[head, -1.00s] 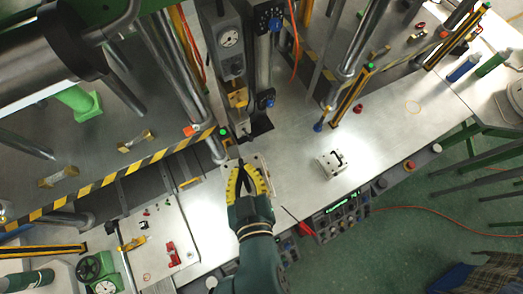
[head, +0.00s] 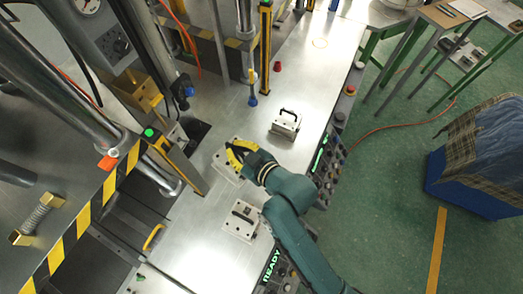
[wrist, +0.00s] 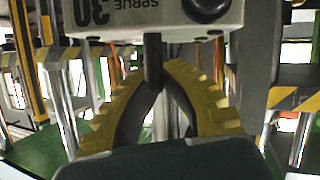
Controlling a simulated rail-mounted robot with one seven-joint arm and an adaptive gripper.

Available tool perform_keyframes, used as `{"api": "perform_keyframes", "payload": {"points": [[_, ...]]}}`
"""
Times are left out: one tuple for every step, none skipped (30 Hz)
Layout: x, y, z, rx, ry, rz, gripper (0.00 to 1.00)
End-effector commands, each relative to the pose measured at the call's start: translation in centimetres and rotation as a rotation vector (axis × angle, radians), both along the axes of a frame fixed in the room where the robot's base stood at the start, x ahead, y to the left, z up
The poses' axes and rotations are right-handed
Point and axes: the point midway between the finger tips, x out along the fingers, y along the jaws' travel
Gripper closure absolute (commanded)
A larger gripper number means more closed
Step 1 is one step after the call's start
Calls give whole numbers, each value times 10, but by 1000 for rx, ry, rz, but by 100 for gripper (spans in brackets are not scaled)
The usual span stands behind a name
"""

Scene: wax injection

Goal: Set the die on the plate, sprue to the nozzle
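My gripper (head: 231,151), with yellow ribbed fingers, is over the steel bench in front of the injection machine. In the wrist view its fingers (wrist: 155,85) close on a dark upright bar, seemingly the handle of a pale die (wrist: 175,22). That die is marked SPRUE and 30 and fills the top of the view. In the head view this die (head: 222,166) shows partly below the fingers. The nozzle area (head: 177,135) is left of it, apart from it. I cannot tell whether the die touches the surface, or make out the plate beneath it.
Another die with a dark handle (head: 286,122) stands right of my gripper. One more die (head: 241,221) lies nearer, beside my arm. A striped guard rail (head: 85,222) and a post (head: 172,163) border the left. A blue-tipped rod (head: 252,99) stands beyond.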

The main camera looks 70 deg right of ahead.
Motion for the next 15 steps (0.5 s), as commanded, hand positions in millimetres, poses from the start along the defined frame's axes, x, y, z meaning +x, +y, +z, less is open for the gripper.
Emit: {"api": "perform_keyframes", "payload": {"points": [[-8, -23, -18, -8, -14, -38, 100], [-13, -33, -25, -9, -13, -54, 100], [-19, -46, -32, -10, -14, -72, 100], [-23, -54, -37, -9, -14, -86, 100], [-28, -62, -42, -9, -14, -98, 100], [-33, -71, -47, -9, -13, -111, 100], [-36, -77, -50, -8, -13, -120, 100], [-40, -82, -52, -9, -12, -129, 100], [-43, -87, -55, -8, -12, -137, 100], [-45, -90, -56, -8, -12, -142, 100], [-47, -93, -58, -8, -12, -146, 100], [-49, -95, -60, -9, -11, -149, 100], [-49, -96, -62, -8, -10, -151, 100], [-50, -97, -66, -7, -10, -152, 100], [-50, -97, -73, -6, -9, -153, 100]]}}
